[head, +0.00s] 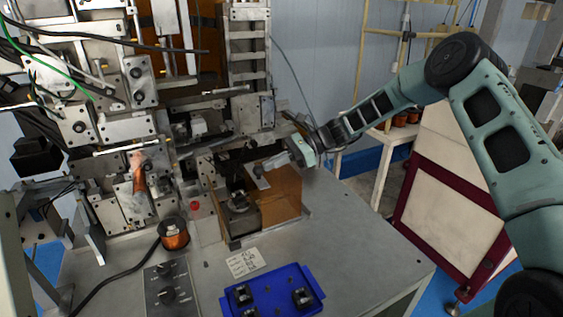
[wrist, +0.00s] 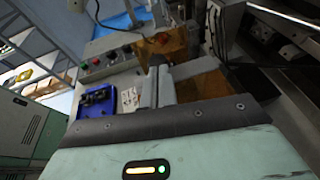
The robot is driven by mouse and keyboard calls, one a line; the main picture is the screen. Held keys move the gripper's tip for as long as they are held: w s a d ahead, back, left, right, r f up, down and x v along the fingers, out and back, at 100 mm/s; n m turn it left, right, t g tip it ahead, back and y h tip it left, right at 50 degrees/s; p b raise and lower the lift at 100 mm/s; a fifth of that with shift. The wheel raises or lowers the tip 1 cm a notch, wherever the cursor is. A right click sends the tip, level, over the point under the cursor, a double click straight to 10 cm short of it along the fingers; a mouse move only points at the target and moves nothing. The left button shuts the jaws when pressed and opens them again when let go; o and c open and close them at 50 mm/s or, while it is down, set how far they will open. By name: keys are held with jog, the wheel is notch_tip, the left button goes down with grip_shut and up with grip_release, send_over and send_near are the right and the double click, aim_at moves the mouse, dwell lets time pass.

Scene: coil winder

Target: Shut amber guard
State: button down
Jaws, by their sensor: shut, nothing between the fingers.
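The amber guard (head: 282,202) is a see-through amber panel box low at the front of the winder, standing on the grey bench. Amber panels also show in the wrist view, one right beside my fingers (wrist: 205,86) and one beyond their tips (wrist: 177,46). My gripper (head: 262,175) is shut and empty, at the top of the guard, pointing left over its inner side. In the wrist view the closed fingers (wrist: 157,72) reach in between the amber panels. I cannot tell whether the fingertips touch the guard. The guard's hinge side is not clear.
A blue tray (head: 272,306) with several dark parts lies at the bench front, near a white note (head: 245,262). A control box (head: 166,290) and a copper spool (head: 173,234) stand left. The winder's metal frame crowds the left and back. Bare bench (head: 360,235) lies right.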

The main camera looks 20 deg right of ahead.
jog(key=s+a+b, duration=0.1)
jog(key=s+a, duration=0.1)
jog(key=a, duration=0.9)
jog(key=shift+r, duration=0.1)
